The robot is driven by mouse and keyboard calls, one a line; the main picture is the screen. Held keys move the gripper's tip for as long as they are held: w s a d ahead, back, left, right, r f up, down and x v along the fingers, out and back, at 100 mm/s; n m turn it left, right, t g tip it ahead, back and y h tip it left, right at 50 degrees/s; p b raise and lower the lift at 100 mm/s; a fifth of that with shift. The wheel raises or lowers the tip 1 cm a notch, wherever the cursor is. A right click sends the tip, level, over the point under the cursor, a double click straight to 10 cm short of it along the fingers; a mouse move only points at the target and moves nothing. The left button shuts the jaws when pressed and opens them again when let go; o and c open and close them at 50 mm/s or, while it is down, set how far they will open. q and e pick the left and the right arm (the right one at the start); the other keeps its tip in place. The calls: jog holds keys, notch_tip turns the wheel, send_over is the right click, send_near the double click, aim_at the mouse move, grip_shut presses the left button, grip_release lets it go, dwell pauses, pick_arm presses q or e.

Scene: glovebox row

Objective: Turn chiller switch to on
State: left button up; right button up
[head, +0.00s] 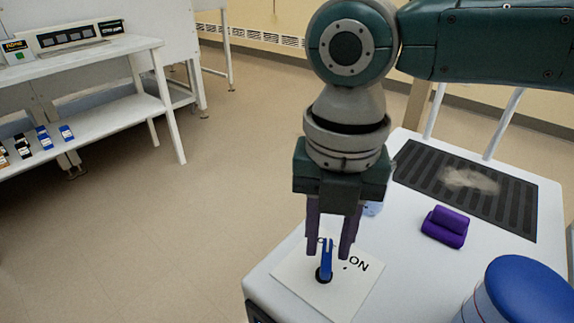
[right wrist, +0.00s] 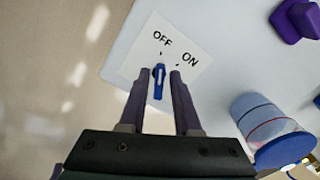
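The chiller switch (head: 325,262) is a blue lever on a dark round base, set on a white label plate (head: 345,299) marked OFF and ON. In the right wrist view the lever (right wrist: 159,82) has a white stripe, and its upper end lies nearer the OFF mark than the ON mark. My right gripper (head: 328,255) points down over the plate with its purple fingers apart, one on each side of the lever. In the right wrist view a gap shows between the lever and the right finger of the gripper (right wrist: 161,74); the left finger is very close, contact unclear. My left gripper is out of view.
The plate lies on a white top (head: 420,262). A purple block (head: 446,226), a blue-lidded container (head: 522,292) and a dark ribbed mat (head: 425,176) are to the right. Open floor separates this from a white bench (head: 100,52) at left.

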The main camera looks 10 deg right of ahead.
grip_shut()
dwell(0.4)
jog(key=shift+s+r+m+p, duration=0.1)
jog(key=shift+r+m+p, duration=0.1)
jog(key=shift+m+p, duration=1)
jog(key=shift+d+m+p, duration=0.15)
jog(key=shift+m+p, duration=0.7)
jog(key=shift+m, duration=0.05)
jog(key=shift+f+m+p, duration=0.15)
jog(key=shift+m+p, duration=0.3)
jog(key=shift+m, duration=0.35)
jog(key=shift+o, duration=1.4)
grip_release()
